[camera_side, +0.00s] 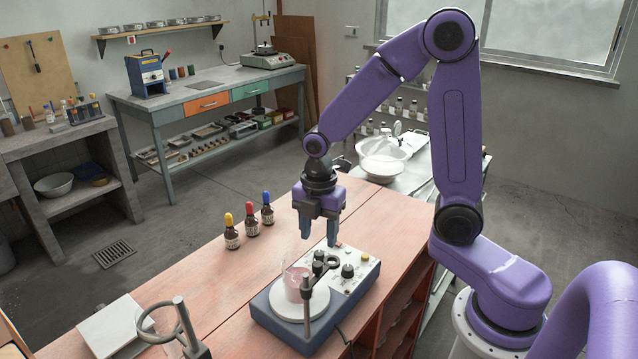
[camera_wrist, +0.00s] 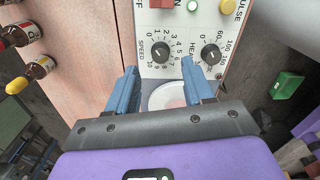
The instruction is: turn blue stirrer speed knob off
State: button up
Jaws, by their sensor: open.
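The blue stirrer (camera_side: 275,320) stands on the bench with a white control panel. Its black speed knob (camera_wrist: 160,52), marked SPEED with a number scale, sits at the panel's left in the wrist view. It also shows in the side view (camera_side: 319,256), partly behind the stand's clamp. In the side view my gripper (camera_side: 319,233) hangs above the panel, apart from the knob.
A beaker of pink liquid (camera_side: 297,284) stands on the stirrer's white plate beside a clamp stand (camera_side: 307,300). Dropper bottles (camera_side: 251,226) stand left of my gripper.

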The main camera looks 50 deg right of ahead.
aim_at(319, 253)
notch_tip(319, 253, up, 13)
dwell(0.3)
jog(key=s+a+f+m, duration=0.1)
jog(key=s+f+m, duration=0.2)
jog(key=s, duration=0.7)
jog(key=s+a+f+m, duration=0.1)
jog(key=s+f+m, duration=0.3)
jog(key=s, duration=0.6)
jog(key=shift+s+a+f+m, duration=0.25)
jog(key=shift+s+a+m, duration=0.05)
jog(key=shift+s+m, duration=0.1)
